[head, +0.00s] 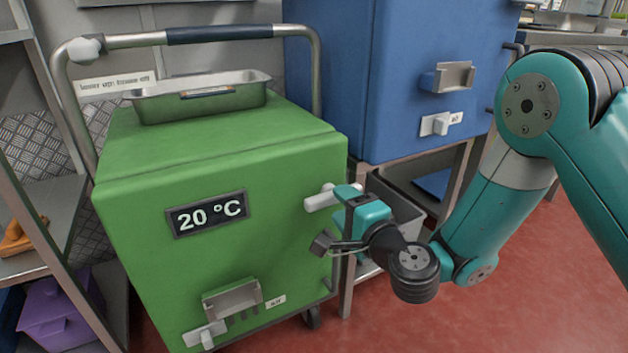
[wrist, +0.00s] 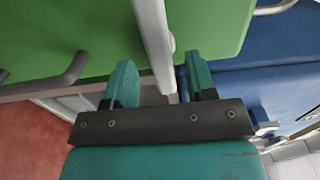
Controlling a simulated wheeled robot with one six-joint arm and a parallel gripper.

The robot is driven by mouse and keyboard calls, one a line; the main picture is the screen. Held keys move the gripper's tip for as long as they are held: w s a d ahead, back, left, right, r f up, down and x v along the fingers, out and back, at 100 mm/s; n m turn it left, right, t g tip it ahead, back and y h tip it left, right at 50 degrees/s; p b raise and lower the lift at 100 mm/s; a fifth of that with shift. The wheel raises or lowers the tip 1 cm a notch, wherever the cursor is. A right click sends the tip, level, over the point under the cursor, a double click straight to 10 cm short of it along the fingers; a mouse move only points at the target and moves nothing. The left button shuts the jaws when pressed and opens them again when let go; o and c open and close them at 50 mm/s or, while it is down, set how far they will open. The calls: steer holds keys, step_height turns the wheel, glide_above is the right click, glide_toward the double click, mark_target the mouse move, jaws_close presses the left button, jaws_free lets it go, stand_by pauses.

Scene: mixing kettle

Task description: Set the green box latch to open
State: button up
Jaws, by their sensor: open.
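The green box (head: 160,245) stands at the left with a 20 °C display (head: 207,213) on its front. A pale lever, which looks like the latch (head: 318,201), sticks out near the upper right of that front. My gripper (head: 345,205) is open at this lever. In the wrist view, the pale lever (wrist: 154,40) runs between the two open fingers of my gripper (wrist: 160,82). I cannot tell whether either finger touches it. The lever's far end is partly hidden by the gripper in the head view.
A dark grey handle (head: 322,243) sits just below the gripper on the green box. A metal tray (head: 203,105) lies on top of the box. A white switch (head: 205,334) is low on its front. A blue box (head: 410,110) stands behind. Red floor is open at lower right.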

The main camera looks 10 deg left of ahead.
mark_target(335, 203)
steer(key=shift+p+x, duration=0.8)
steer(key=shift+x, duration=0.1)
steer(key=shift+w+a+r+p, duration=0.15)
steer(key=shift+w+p, duration=0.1)
steer(key=shift+p, duration=0.45)
steer(key=shift+w+a+p, duration=0.2)
steer(key=shift+w+p, duration=0.1)
steer(key=shift+p, duration=0.35)
steer(key=shift+c, duration=0.2)
